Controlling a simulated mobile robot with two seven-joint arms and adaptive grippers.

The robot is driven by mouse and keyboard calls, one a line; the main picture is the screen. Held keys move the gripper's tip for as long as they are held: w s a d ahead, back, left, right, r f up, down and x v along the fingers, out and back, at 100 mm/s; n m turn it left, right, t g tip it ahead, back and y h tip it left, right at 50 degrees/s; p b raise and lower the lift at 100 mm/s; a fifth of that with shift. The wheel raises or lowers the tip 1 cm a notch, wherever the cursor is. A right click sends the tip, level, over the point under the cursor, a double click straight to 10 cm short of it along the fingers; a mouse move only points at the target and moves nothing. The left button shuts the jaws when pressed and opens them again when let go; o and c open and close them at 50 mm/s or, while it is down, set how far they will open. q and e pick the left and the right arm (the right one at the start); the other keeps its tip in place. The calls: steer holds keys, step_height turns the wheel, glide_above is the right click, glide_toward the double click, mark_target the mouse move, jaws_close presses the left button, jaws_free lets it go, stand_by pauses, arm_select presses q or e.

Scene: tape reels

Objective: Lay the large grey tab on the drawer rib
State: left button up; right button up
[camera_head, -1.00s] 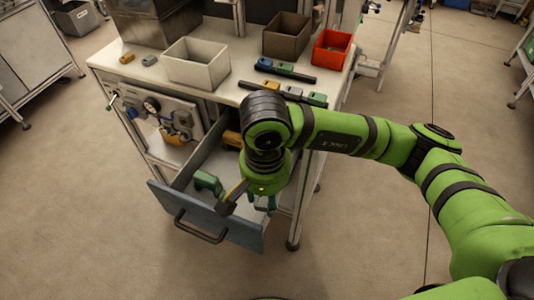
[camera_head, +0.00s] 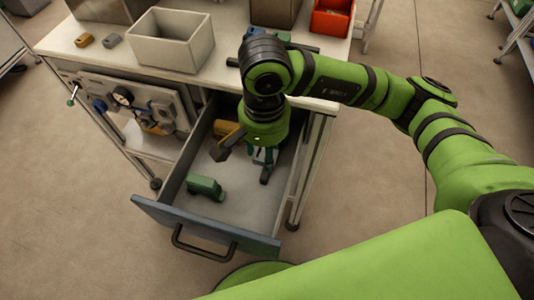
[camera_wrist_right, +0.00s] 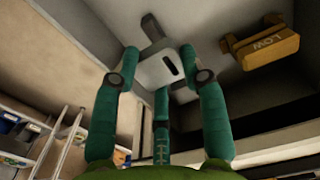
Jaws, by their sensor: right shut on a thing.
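My right gripper (camera_head: 264,160) is inside the outline of the pulled-out drawer (camera_head: 245,211), over its back right part. The tab looks off the drawer floor, but the gap is hard to judge. I cannot make out the drawer rib clearly. A green piece (camera_head: 206,188) lies in the drawer at the left. A yellow piece marked LOW (camera_wrist_right: 262,48) lies deeper in; it also shows in the head view (camera_head: 228,131). My left gripper is out of view.
The drawer's blue front (camera_head: 205,227) with its dark handle stands towards me. The bench top (camera_head: 100,62) above holds a cream bin (camera_head: 168,57), a red bin (camera_head: 331,20) and small pieces (camera_head: 112,40). The drawer's front middle floor is clear.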

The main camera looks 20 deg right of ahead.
steer(key=shift+w+d+f, duration=0.15)
steer(key=shift+d+f, duration=0.2)
steer(key=shift+f, duration=0.15)
step_height(320, 180, down, 2)
steer(key=shift+f+p, duration=0.25)
steer(key=shift+p, duration=0.15)
steer(key=shift+f, duration=0.5)
steer(key=shift+f+b, duration=0.2)
steer(key=shift+b, duration=0.1)
steer(key=o, duration=0.8)
steer(key=shift+r, duration=0.1)
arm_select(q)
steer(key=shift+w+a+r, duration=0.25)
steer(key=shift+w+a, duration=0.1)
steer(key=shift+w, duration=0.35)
